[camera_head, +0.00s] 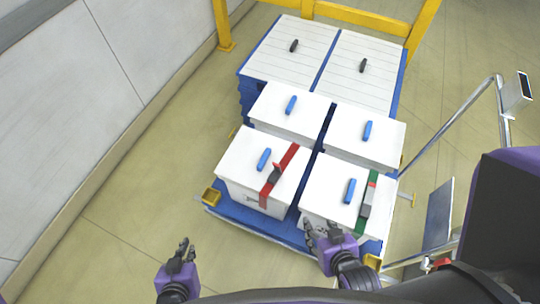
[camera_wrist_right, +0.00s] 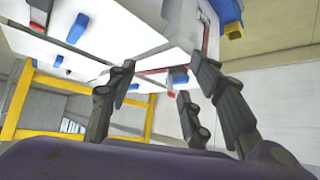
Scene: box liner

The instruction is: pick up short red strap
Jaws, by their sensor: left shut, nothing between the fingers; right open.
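The red strap (camera_head: 280,175) lies across the right part of the front left white box (camera_head: 240,155), over its lid and down its front, with a dark buckle on it. In the right wrist view a thin red strip (camera_wrist_right: 153,71) shows along a white box, past the fingers. My right gripper (camera_head: 322,232) is open and empty in front of the front right white box (camera_head: 327,177), to the right of the strap and apart from it. Its spread fingers (camera_wrist_right: 165,95) show in the wrist view. My left gripper (camera_head: 182,247) is shut and empty over the floor, left of the pallet.
A green strap (camera_head: 368,190) with a grey buckle lies on the front right box. Several white boxes with blue or black handles stand on a blue pallet (camera_head: 225,206). A yellow rail (camera_head: 365,18) is behind. A metal-framed cart (camera_head: 440,130) stands right. Floor at left is clear.

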